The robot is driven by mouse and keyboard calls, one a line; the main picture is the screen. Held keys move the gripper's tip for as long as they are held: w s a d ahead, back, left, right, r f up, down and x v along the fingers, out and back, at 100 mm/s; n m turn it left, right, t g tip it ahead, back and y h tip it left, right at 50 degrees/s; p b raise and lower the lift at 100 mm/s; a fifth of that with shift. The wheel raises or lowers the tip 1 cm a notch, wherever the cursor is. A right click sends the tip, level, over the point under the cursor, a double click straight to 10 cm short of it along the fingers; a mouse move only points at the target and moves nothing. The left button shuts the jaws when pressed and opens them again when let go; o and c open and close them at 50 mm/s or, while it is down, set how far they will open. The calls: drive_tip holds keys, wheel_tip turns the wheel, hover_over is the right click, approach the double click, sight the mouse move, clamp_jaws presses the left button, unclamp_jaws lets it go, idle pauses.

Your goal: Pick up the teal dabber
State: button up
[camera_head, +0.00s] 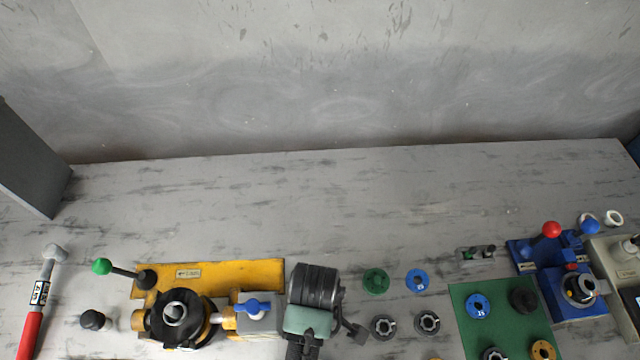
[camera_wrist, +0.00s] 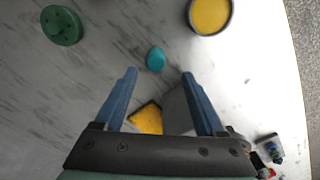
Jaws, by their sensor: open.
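The teal dabber shows in the wrist view as a small rounded teal thing (camera_wrist: 156,59) on the grey table, slightly above centre. My gripper (camera_wrist: 159,74) is open, with its two blue fingers spread and nothing between the tips. In the picture the dabber lies just beyond the fingertips, between their lines; I cannot tell the height gap. In the head view I cannot make out the dabber; my arm's end stands at the bottom centre and may hide it.
A green disc (camera_wrist: 62,25) and a yellow-topped round container (camera_wrist: 210,15) flank the dabber. In the head view, a yellow-based assembly (camera_head: 265,268) stands left, a green mat (camera_head: 503,320) with discs and a blue assembly (camera_head: 575,298) right. The table's back is clear.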

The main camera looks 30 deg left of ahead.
drive_tip(key=shift+w+d+f, duration=0.1)
drive_tip(key=shift+w+f, duration=0.05)
drive_tip(key=shift+f, duration=1.6)
drive_tip(key=shift+w+d+f, duration=0.1)
drive_tip(key=shift+w+f, duration=0.05)
drive_tip(key=shift+f, duration=1.6)
clamp_jaws()
